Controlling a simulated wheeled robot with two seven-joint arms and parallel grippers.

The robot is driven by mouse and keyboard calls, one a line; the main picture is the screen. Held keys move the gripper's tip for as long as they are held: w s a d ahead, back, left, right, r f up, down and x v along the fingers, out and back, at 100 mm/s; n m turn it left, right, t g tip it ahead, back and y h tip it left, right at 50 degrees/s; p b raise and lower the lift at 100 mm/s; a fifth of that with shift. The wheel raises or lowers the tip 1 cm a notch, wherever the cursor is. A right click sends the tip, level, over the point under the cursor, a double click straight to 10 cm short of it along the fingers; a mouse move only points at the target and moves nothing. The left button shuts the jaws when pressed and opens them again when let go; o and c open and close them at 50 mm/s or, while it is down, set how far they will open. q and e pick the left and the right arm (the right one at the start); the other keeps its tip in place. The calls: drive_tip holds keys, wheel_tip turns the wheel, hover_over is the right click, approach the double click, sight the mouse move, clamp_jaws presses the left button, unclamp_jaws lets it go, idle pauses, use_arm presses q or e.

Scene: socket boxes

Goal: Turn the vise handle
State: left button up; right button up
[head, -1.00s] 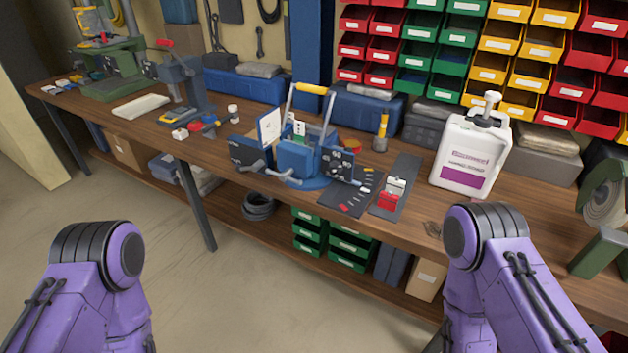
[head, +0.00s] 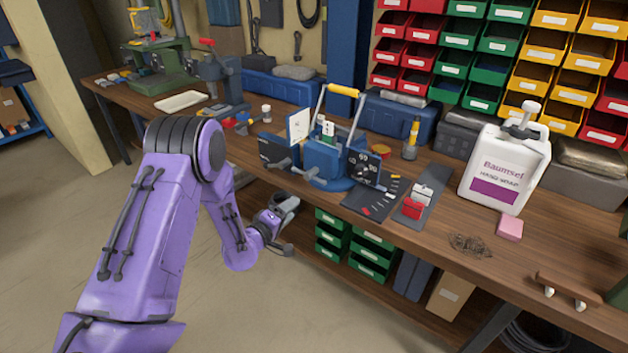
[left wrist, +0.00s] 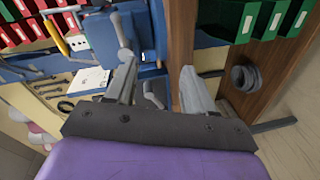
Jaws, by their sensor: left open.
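A blue vise-like fixture (head: 322,158) stands on a round blue base near the bench's front edge, with dark plates at its sides. A grey lever-like handle (head: 309,173) sticks out at its front; I take it for the vise handle. In the left wrist view a grey handle (left wrist: 122,38) shows against the blue body (left wrist: 133,65). My left gripper (head: 285,226) is open and empty, in front of and below the bench edge, apart from the handle. In the left wrist view its fingers (left wrist: 160,75) are spread, pointing toward the bench. My right gripper is out of view.
A white jug (head: 505,165), a pink block (head: 510,229) and a red-and-white item (head: 412,208) on a dark mat stand to the right. A yellow-topped frame (head: 343,91) rises above the fixture. Green bins (head: 370,255) sit under the bench. The floor in front is free.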

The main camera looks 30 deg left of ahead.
use_arm(q)
drive_tip(key=t+h, duration=0.1)
drive_tip(key=t, duration=0.1)
approach(307, 177)
drive_tip(key=w, duration=0.4)
drive_tip(key=w+p, duration=0.1)
drive_tip(key=w, duration=0.6)
drive_tip(key=shift+w+d+r+p, duration=0.1)
drive_tip(key=shift+w+d+p, duration=0.05)
drive_tip(key=shift+d+p, duration=0.25)
drive_tip(key=shift+c, duration=0.4)
clamp_jaws()
